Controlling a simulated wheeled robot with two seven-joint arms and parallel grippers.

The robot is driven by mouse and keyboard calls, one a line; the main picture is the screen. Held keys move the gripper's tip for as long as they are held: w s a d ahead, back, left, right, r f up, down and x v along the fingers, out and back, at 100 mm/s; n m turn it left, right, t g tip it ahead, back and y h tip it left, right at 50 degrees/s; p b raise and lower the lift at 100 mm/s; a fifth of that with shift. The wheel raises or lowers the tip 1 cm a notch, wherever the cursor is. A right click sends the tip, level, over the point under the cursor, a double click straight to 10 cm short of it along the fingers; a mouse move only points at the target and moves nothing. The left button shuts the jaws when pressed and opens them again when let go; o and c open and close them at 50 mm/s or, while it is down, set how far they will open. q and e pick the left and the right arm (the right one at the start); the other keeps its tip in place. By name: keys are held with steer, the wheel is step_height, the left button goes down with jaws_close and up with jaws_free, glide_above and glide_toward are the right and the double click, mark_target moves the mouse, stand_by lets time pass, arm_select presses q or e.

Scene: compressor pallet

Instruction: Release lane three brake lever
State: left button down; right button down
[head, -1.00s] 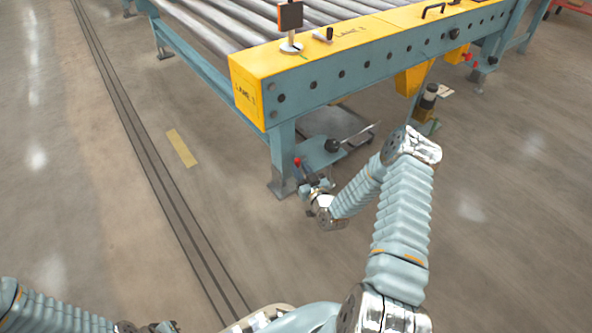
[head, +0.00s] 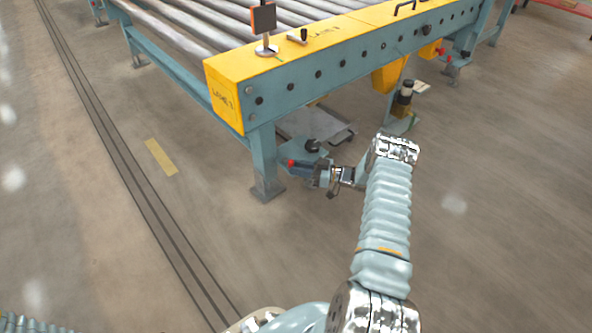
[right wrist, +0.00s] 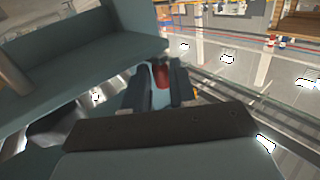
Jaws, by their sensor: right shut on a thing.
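The brake lever with a red knob (head: 292,164) sits low beside the front leg of the roller conveyor. My right gripper (head: 312,173) is shut on the lever, with the red end showing just past the fingers. In the right wrist view the red lever knob (right wrist: 160,76) shows between the dark fingers of my right gripper (right wrist: 158,92). The lever's lower part is hidden by the gripper. My left gripper is out of view; only a bit of my left arm shows at the bottom left edge.
The conveyor's yellow and blue end frame (head: 350,60) stands over the lever, with the leg (head: 264,165) close left of my gripper. A blue-grey plate with a black knob (head: 312,146) is just behind. Open floor (head: 480,230) lies to the right.

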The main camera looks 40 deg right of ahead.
steer(key=shift+w+d+r+n+g+y, duration=0.1)
steer(key=shift+w+d+n+g+y, duration=0.2)
steer(key=shift+n+g+y, duration=0.2)
steer(key=shift+w+d+r+n+g+y, duration=0.15)
steer(key=shift+d+n+g+y, duration=0.1)
steer(key=shift+n+g+y, duration=0.25)
steer(key=shift+w, duration=0.1)
steer(key=c, duration=1)
jaws_free()
steer(key=shift+f, duration=0.15)
steer(key=v, duration=1.4)
steer(key=shift+w, duration=0.1)
